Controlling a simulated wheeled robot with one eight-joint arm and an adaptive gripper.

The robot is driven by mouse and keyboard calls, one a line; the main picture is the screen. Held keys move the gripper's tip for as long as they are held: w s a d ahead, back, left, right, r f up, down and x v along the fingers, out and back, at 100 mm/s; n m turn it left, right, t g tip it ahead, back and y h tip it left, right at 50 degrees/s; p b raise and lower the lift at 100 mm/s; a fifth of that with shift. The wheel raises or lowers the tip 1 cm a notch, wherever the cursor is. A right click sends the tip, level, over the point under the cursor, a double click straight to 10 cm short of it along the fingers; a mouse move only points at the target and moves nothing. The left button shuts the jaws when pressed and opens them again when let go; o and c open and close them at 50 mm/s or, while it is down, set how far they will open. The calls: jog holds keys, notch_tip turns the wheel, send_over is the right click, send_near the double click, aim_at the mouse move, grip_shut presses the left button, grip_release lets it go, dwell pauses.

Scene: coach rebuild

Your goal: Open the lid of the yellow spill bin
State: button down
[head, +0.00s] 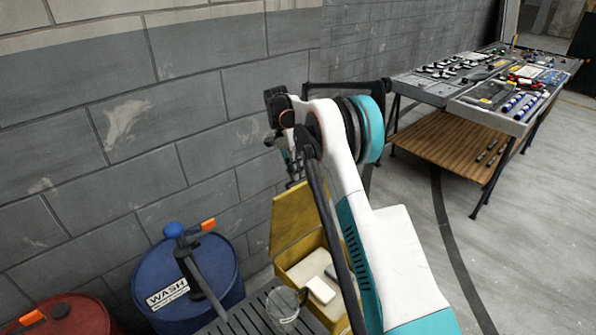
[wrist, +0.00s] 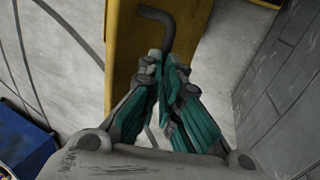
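The yellow spill bin (head: 328,320) stands against the wall, partly hidden behind my arm. Its yellow lid (head: 287,218) is swung up and stands steeply raised at the wall side. Pale contents show in the open bin. My gripper (head: 292,172) is near the top of the lid, mostly hidden by my arm. In the wrist view, a yellow panel (wrist: 125,70) carries a dark bent handle (wrist: 157,14). My gripper's fingertips (wrist: 165,62) are close together on the handle's lower end, with the handle's end hidden between them.
A blue drum (head: 205,275) labelled WASH stands left of the bin, and a red drum (head: 75,318) is at the lower left. A dark slatted surface (head: 245,318) holds a clear jar (head: 283,305). A workbench (head: 440,95) with tools stands at the upper right. Floor on the right is clear.

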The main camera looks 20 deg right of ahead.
jog(key=shift+w+a+f, duration=0.1)
jog(key=shift+a+f, duration=0.1)
jog(key=shift+f, duration=0.3)
jog(key=shift+w+a+f, duration=0.1)
jog(key=shift+a+f, duration=0.1)
jog(key=shift+f, duration=0.25)
jog(key=c, duration=2)
grip_release()
jog(key=o, duration=0.9)
jog(key=shift+w+f, duration=0.25)
jog(key=shift+w, duration=0.2)
jog(key=c, duration=0.6)
jog(key=shift+d+r, duration=0.15)
jog(key=shift+r, duration=0.05)
jog(key=v, duration=1.2)
